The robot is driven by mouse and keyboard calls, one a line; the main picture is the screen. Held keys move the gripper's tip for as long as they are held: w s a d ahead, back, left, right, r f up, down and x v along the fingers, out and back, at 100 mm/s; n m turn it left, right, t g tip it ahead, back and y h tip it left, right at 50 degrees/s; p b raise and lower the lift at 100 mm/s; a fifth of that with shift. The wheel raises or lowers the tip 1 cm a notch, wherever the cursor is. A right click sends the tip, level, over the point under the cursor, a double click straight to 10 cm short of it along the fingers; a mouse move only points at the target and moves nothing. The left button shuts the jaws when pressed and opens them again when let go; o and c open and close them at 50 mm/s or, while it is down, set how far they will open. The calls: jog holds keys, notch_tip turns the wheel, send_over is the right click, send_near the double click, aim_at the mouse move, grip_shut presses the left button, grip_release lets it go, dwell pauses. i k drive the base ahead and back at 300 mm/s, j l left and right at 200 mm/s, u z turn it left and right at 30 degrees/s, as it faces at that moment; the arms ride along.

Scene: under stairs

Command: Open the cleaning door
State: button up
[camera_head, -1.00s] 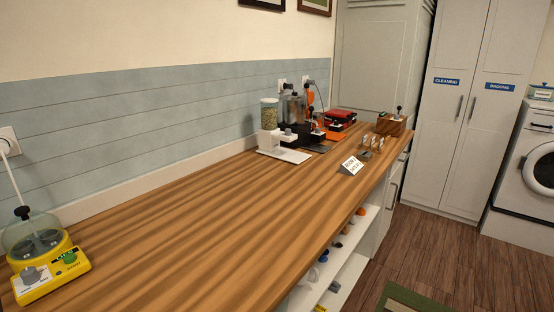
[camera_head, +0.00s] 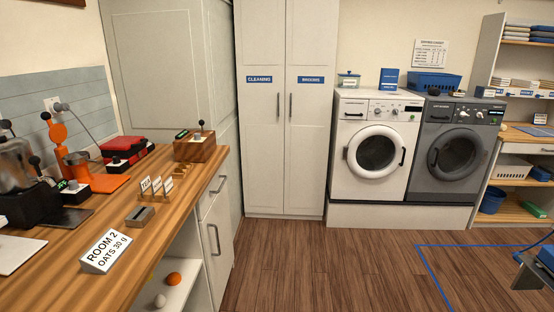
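The cleaning door (camera_head: 260,130) is the left leaf of a tall white cabinet at the back. It bears a blue CLEANING label (camera_head: 259,79) and is closed. Its upright metal handle (camera_head: 278,104) sits near the middle seam. The right leaf (camera_head: 308,140) has a label that seems to read BROOMS and its own handle (camera_head: 290,106); it is closed too. My gripper is not in view.
A wooden counter (camera_head: 75,245) with a ROOM 2 sign (camera_head: 106,250) and machines runs along the left. A white washer (camera_head: 374,150) and a grey washer (camera_head: 452,155) stand right of the cabinet. The wood floor (camera_head: 330,265) before the cabinet is clear.

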aim_at(260, 27)
jog(key=i+z, duration=0.25)
jog(key=i, duration=1.35)
jog(key=i+l, duration=0.1)
jog(key=i, duration=1.75)
jog(key=i+j+u, duration=0.15)
jog(key=i+u, duration=0.15)
jog(key=i, duration=0.4)
jog(key=i+u, duration=0.25)
jog(key=i, duration=0.45)
